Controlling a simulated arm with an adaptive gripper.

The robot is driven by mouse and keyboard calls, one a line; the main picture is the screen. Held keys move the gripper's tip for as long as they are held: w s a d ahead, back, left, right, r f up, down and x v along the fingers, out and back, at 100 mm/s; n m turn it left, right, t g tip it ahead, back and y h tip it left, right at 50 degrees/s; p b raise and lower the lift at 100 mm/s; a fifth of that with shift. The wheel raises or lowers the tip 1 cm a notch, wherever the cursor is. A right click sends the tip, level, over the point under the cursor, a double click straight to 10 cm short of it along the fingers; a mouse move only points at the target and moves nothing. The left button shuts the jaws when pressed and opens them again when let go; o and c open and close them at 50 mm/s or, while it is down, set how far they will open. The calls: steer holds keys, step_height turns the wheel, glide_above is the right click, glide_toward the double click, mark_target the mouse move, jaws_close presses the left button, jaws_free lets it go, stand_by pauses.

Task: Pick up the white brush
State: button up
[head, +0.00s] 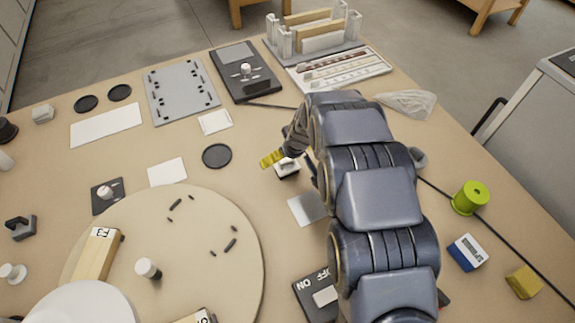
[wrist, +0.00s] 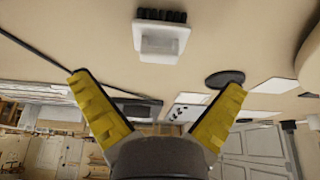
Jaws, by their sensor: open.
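The white brush (wrist: 160,42) shows near the top middle of the wrist view, a white block with a row of black bristles. In the head view the brush (head: 288,170) sits on the table at the centre, partly hidden by my gripper (head: 274,158). In the wrist view my gripper (wrist: 158,84) is open, its yellow fingers spread wide. The brush lies beyond the fingertips, roughly midway between them, and nothing is held.
A black disc (head: 216,156) and a pale square (head: 307,208) lie near the brush. A round board (head: 230,275) with small parts is at lower left. A dark cable (head: 455,204) crosses the right side. A green spool (head: 469,198) stands there.

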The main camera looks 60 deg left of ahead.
mark_target(287, 161)
steer(key=x, duration=0.5)
steer(key=shift+d+f, duration=0.2)
steer(key=shift+f, duration=0.1)
steer(key=shift+a+f, duration=0.15)
steer(key=c, duration=1.2)
